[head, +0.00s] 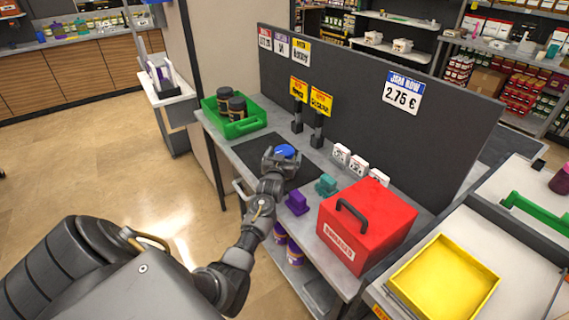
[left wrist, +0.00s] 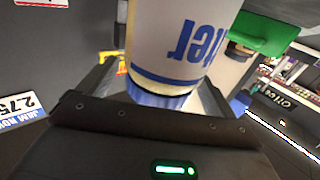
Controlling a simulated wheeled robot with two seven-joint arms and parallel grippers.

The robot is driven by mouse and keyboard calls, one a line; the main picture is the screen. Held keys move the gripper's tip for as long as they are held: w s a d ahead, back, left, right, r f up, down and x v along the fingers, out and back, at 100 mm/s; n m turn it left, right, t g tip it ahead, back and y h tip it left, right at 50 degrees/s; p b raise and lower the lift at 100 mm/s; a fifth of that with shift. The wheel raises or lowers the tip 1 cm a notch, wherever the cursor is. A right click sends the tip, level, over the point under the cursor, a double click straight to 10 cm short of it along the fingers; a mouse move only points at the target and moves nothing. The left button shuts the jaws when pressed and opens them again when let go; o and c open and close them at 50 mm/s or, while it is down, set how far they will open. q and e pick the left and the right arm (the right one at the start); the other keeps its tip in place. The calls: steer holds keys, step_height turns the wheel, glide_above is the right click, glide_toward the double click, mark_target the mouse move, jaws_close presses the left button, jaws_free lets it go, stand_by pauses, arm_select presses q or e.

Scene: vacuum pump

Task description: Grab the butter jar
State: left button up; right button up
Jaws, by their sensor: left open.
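The butter jar has a blue lid (head: 286,150) in the head view, on a dark mat on the grey table. In the left wrist view the jar (left wrist: 185,45) is large, white, with upside-down blue lettering partly readable as "tter". My left gripper (head: 282,160) is at the jar, its fingers on either side of it and mostly hiding its body in the head view. The left jaws are open around the jar; whether a finger touches it I cannot tell. My right gripper is not in view.
A green tray (head: 259,127) with dark jars stands at the far left of the table. Two yellow price signs (head: 320,101) stand behind the jar. Small white boxes, purple and teal items and a red box (head: 392,218) stand to the right. A dark panel (head: 360,105) closes the back.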

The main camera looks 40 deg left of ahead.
arm_select(q)
steer(key=shift+w+a, duration=0.2)
steer(key=shift+w, duration=0.2)
steer(key=c, duration=1.6)
steer(key=shift+c, duration=0.4)
steer(key=shift+r, duration=0.15)
